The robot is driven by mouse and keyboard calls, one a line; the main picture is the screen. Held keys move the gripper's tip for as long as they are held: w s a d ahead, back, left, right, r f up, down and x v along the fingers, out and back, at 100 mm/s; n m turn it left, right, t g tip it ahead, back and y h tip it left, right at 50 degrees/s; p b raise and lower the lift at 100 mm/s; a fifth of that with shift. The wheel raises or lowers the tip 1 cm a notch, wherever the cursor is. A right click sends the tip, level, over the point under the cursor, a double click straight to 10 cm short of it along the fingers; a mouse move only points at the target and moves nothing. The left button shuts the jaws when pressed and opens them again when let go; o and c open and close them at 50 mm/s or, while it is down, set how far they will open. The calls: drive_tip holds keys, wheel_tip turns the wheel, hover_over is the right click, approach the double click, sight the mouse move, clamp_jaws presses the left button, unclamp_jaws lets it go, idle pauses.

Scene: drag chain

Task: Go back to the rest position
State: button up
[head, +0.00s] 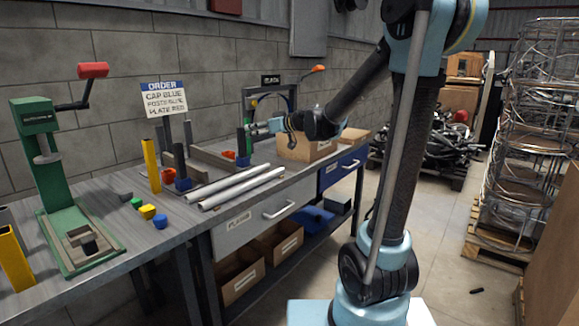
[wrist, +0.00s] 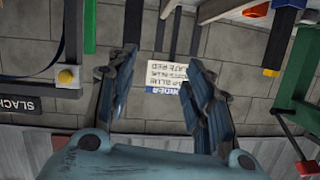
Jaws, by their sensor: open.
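My gripper (head: 258,129) is at the end of my arm, above the back of the workbench (head: 104,205) and pointing left in the head view. In the wrist view my gripper (wrist: 163,68) has its two fingers apart with nothing between them. The order sign (head: 164,97) stands at the back of the bench, left of my gripper. It also shows upside down beyond the fingers in the wrist view (wrist: 168,75). It reads cap blue, posts blue, plate red, though the small print is hard to read.
A green press (head: 45,165) with a red-knobbed lever stands at the bench's left. Two pale rails (head: 240,188) lie along the front edge. Small green, yellow and blue caps (head: 147,211) sit left of them. A cardboard box (head: 308,148) is just below my gripper.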

drive_tip(key=s+d+f+m+g+h, duration=0.2)
drive_tip(key=s+d+f+m+h, duration=0.1)
drive_tip(key=s+d+f, duration=0.5)
drive_tip(key=s+d+f+m+g+h, duration=0.2)
drive_tip(key=s+d+f+h, duration=0.3)
drive_tip(key=s+d, duration=0.8)
drive_tip(key=s+d+f+m+g+h, duration=0.1)
drive_tip(key=s+d+f+m+h, duration=0.3)
drive_tip(key=s+d+f, duration=0.6)
drive_tip(key=s+d+m, duration=0.1)
drive_tip(key=s, duration=0.4)
drive_tip(key=shift+f+g, duration=0.35)
drive_tip(key=shift+g, duration=0.05)
drive_tip(key=shift+a, duration=0.1)
drive_tip(key=shift+w+f, duration=0.2)
drive_tip(key=shift+w, duration=0.25)
